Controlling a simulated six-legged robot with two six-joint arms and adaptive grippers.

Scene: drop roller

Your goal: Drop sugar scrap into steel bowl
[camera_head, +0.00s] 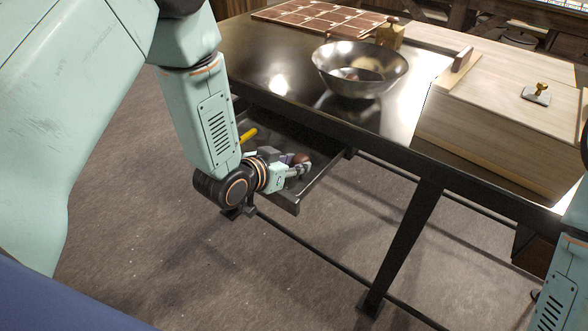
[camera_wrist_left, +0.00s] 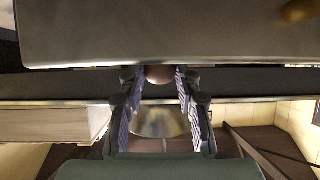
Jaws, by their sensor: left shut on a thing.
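The steel bowl (camera_head: 335,72) stands upright on the dark, shiny table top. Something brownish shows inside it, perhaps contents or a reflection. My left gripper (camera_head: 301,165) is low at the open drawer under the table edge, below and left of the bowl. It is shut on a small rounded reddish-brown piece, likely the sugar scrap (camera_head: 301,158). In the left wrist view the piece (camera_wrist_left: 160,74) sits between the fingertips of my left gripper (camera_wrist_left: 160,78), partly hidden by a dark edge. My right gripper is out of view.
The open drawer (camera_head: 318,178) holds a yellow item (camera_head: 247,135). A pale wooden box (camera_head: 490,125) with a metal stamp-like piece (camera_head: 537,94) is on the right.

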